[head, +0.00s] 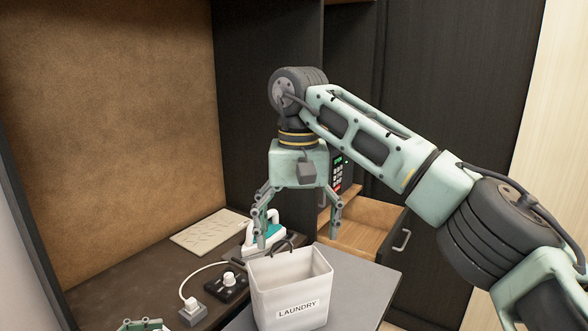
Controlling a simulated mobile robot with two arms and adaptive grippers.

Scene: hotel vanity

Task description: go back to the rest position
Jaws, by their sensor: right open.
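My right gripper (297,240) points down with its fingers spread apart and nothing seen between them. It is just above and behind the white laundry bin (290,290), near its back rim. A teal and white iron (268,232) stands behind the gripper's left finger, partly hidden by it. Only the top of my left gripper (143,325) shows at the bottom edge, left of centre; its fingers are cut off by the frame.
A wooden drawer (365,228) stands open at right, below a safe with a keypad (338,176).

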